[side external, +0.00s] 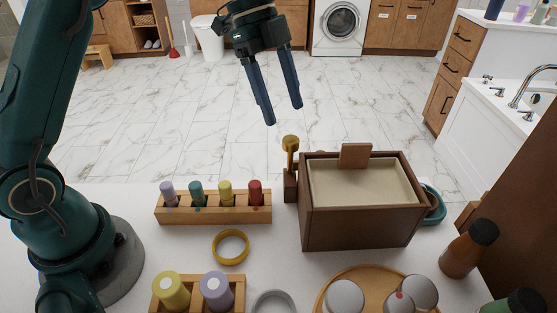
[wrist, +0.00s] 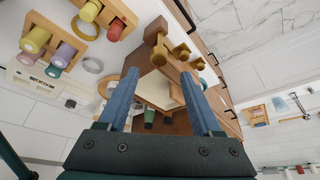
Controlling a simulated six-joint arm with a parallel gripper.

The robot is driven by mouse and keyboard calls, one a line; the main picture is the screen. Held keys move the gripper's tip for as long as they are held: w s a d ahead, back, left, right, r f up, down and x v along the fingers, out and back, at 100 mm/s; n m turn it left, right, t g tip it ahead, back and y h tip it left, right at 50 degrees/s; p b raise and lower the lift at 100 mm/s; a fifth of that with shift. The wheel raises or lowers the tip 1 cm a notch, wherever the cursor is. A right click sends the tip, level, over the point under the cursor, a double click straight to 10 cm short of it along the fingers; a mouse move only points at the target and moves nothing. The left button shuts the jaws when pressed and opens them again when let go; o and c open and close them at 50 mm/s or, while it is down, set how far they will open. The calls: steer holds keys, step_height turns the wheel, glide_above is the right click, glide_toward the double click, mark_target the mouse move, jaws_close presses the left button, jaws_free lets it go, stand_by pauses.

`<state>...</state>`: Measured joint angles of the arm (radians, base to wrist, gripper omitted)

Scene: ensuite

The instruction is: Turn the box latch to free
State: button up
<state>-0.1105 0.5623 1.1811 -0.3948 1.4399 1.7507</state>
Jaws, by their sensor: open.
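The brown wooden box (side external: 350,228) stands on the white counter, with a cream panel (side external: 345,190) in its top and a wooden tab (side external: 355,155) at the panel's back edge. The latch (side external: 291,144) is a brass-coloured knob standing upright on a wooden bracket at the box's back left corner. In the wrist view, brass-coloured knobs and the bracket (wrist: 157,30) show beyond the fingertips. My gripper (side external: 283,114) is open and empty, above and slightly left of the latch, apart from it. In the wrist view my gripper (wrist: 159,74) partly covers the box.
A wooden rack with several coloured pegs (side external: 213,209) stands left of the box. A yellow ring (side external: 230,247) and a second rack (side external: 197,298) lie nearer. A round tray (side external: 325,293) is in front, a brown bottle (side external: 469,249) at right. A teal dish (side external: 433,205) sits beside the box.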

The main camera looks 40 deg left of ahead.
mark_target(291, 139)
steer(key=shift+x, duration=2.8)
steer(key=shift+s+a, duration=0.1)
steer(key=shift+a, duration=0.1)
steer(key=shift+c, duration=0.3)
jaws_close()
